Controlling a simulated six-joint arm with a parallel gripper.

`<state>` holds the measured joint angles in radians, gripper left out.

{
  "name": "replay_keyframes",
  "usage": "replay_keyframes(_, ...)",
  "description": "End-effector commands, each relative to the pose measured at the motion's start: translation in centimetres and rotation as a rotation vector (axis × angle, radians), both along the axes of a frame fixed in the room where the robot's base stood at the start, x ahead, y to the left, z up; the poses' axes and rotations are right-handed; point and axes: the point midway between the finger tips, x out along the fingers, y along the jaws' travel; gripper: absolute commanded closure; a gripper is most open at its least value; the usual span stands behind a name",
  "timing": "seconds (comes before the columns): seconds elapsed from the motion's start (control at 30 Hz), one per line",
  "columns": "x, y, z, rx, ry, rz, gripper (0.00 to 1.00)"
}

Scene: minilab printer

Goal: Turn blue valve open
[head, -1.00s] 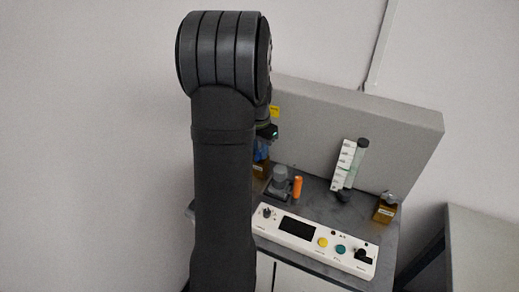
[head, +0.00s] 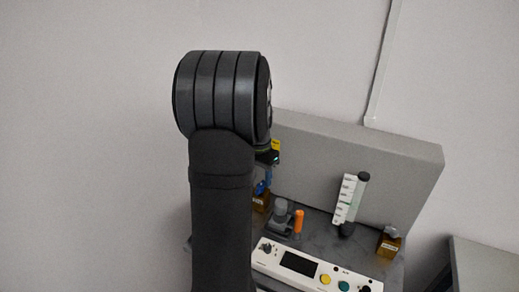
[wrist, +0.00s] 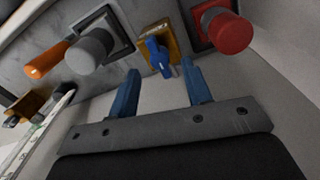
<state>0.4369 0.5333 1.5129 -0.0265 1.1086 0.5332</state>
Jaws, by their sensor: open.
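The blue valve (wrist: 158,56) has a blue handle on a brass-coloured block (wrist: 175,40), at the top middle of the wrist view. My gripper (wrist: 160,70) is open, with its two blue fingers pointing toward the valve. The handle appears between the fingertips, slightly beyond them, and I see no contact. The gap in depth is hard to judge. In the head view my arm hides most of my gripper. A brown block (head: 260,202) with a label shows beside the arm there, with small blue parts above it that I cannot tell apart.
A red knob (wrist: 230,32) stands close to the right of the valve. A grey knob (wrist: 90,48) and an orange cylinder (wrist: 47,60) are to its left. In the head view a tall grey panel (head: 400,165) stands behind, and a white control panel (head: 335,271) is in front.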

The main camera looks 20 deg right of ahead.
Motion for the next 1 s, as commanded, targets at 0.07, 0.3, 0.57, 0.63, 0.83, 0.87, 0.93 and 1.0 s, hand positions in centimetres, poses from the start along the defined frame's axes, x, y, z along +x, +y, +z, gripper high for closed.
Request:
replay_keyframes(0.07,0.1,0.0,2.1,-0.002,-0.005,0.0,0.55)
replay_keyframes(0.3,0.3,0.1,8.1,-0.002,-0.005,0.0,0.55)
replay_keyframes(0.57,0.3,0.2,12.9,-0.001,-0.002,0.0,0.55)
replay_keyframes(0.63,0.4,0.2,13.6,-0.001,-0.002,0.0,0.55)
replay_keyframes(0.83,0.3,0.2,14.4,-0.001,-0.001,0.0,0.55)
replay_keyframes(0.87,0.3,0.2,14.4,0.0,0.0,0.0,0.55)
replay_keyframes(0.93,0.3,0.2,14.4,0.0,0.0,0.0,0.55)
replay_keyframes(1.0,0.3,0.2,14.4,0.0,0.0,0.0,0.55)
